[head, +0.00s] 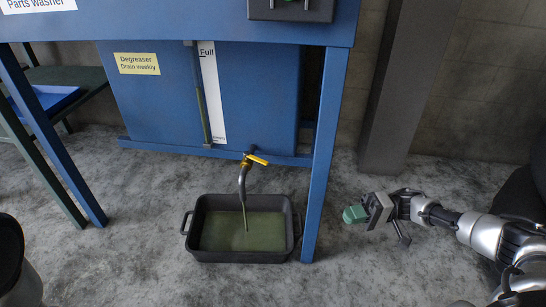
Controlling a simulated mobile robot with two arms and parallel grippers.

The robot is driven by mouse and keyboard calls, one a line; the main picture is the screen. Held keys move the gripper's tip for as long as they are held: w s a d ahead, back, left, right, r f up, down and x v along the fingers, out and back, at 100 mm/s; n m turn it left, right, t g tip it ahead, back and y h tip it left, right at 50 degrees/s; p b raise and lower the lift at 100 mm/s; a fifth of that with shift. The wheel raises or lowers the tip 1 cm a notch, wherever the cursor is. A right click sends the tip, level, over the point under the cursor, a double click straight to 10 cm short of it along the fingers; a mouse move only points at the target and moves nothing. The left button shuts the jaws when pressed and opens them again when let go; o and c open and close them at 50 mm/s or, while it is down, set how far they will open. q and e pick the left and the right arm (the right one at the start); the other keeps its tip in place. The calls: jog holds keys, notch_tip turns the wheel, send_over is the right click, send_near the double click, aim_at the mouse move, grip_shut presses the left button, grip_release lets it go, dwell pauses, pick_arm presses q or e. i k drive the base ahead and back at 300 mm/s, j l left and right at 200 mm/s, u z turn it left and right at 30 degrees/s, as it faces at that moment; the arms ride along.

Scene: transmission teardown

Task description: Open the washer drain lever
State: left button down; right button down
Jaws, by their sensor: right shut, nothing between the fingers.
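The yellow drain lever (257,159) sits on the valve under the blue parts washer tank (160,105). It points out to the right, across the line of the spout. The curved grey drain spout (242,183) hangs down below it. A thin greenish stream (245,217) runs from the spout into a black pan (190,243), where green liquid (225,235) covers the bottom. My right gripper (355,214), with green fingertips, is shut and empty. It is to the right of the washer's front leg, well apart from the lever. My left gripper is out of view.
The blue front leg (325,155) stands between my right gripper and the lever. A grey column (396,90) rises behind the gripper. A level gauge (212,95) marked "Full" is on the tank. A shelf with a blue tray (48,101) is at left.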

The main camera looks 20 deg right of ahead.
aim_at(247, 155)
jog(key=i, duration=0.85)
